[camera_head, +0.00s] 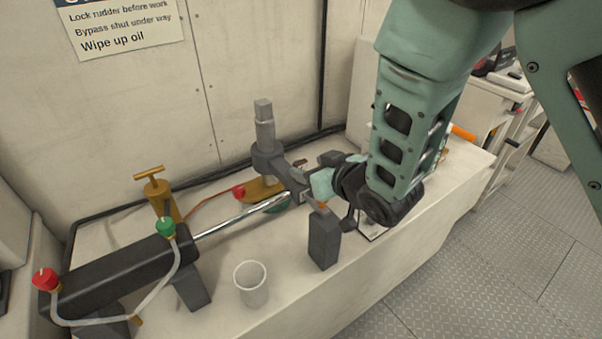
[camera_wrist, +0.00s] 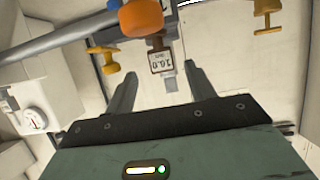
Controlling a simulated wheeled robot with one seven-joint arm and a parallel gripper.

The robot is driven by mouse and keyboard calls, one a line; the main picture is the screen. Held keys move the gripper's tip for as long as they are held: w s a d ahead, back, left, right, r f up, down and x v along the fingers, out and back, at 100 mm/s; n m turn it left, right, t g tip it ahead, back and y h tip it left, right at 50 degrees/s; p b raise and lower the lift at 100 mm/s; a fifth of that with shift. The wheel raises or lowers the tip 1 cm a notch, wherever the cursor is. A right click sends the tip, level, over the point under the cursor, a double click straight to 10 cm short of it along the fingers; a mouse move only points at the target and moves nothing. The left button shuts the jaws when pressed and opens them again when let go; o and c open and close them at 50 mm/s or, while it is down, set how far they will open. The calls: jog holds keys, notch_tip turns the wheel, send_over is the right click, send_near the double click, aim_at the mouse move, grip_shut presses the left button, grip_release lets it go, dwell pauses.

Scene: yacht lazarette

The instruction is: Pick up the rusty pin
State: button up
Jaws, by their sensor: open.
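I cannot pick out the rusty pin with certainty. In the wrist view, a small brown piece with a label reading 16.0 (camera_wrist: 161,60) sits just beyond my gripper (camera_wrist: 160,78), between and past the fingertips. My gripper is open, its two dark fingers spread with nothing between them. A large orange rounded part (camera_wrist: 140,17) is above the label, close to a grey rod (camera_wrist: 60,38). In the head view my arm reaches down to the grey upright post (camera_head: 265,135) and its lever, and hides much of that spot.
Left are a black cylinder (camera_head: 115,268) with red and green caps and a brass T-handled part (camera_head: 155,190). A dark block (camera_head: 323,240) stands below my wrist. The bench front between cup and block is clear.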

aim_at(303, 165)
jog(key=shift+p+x, duration=0.65)
jog(key=shift+x, duration=1.55)
jog(key=shift+s+a+f, duration=0.1)
jog(key=shift+s+a, duration=0.05)
jog(key=shift+s, duration=0.05)
jog(key=c, duration=1.1)
jog(key=shift+c, duration=0.2)
